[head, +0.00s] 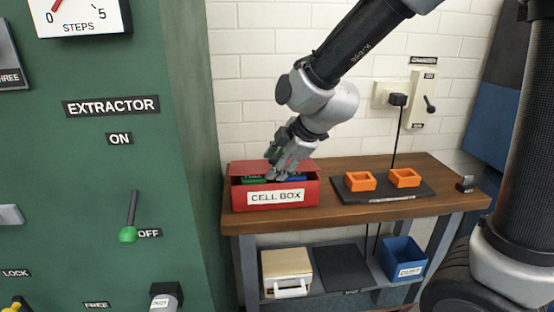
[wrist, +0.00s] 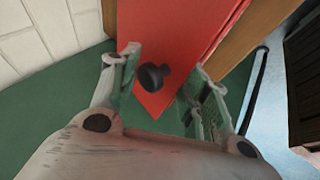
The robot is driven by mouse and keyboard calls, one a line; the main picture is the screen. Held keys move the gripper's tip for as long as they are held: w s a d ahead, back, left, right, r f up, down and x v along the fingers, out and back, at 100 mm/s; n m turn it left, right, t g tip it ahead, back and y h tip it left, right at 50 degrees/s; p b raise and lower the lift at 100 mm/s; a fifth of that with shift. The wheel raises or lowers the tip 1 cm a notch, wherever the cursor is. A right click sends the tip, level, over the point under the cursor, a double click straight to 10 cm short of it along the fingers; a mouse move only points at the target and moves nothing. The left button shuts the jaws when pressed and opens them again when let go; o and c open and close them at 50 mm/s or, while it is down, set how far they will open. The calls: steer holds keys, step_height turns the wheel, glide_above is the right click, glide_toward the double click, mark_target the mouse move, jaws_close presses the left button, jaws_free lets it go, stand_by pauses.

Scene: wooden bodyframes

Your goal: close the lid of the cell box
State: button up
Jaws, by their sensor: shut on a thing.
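The red cell box (head: 312,193) stands on the left part of the wooden bench, with its white label facing front. Its lid (head: 240,168) is open: red shows along the back, and green and blue contents show inside. My gripper (head: 275,176) is over the box, partly hiding the lid and contents. In the wrist view, a red panel, seemingly the lid (wrist: 172,38), carries a black knob (wrist: 153,77) between the fingers of my gripper (wrist: 166,80). The gripper is shut on the knob, though the exact contact is unclear.
The green extractor cabinet (head: 100,190) stands close to the left of the box. A dark mat (head: 384,195) with two orange trays (head: 360,187) lies to the right on the bench (head: 350,215). A blue bin (head: 402,265) stands on the lower shelf.

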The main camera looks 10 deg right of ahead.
steer(key=shift+s+f, duration=0.15)
steer(key=shift+f, duration=0.05)
steer(key=o, duration=1)
steer(key=shift+s+d+r, duration=0.15)
steer(key=shift+d+r, duration=0.05)
steer(key=shift+r, duration=0.3)
steer(key=v, duration=1.1)
steer(key=shift+d, duration=0.1)
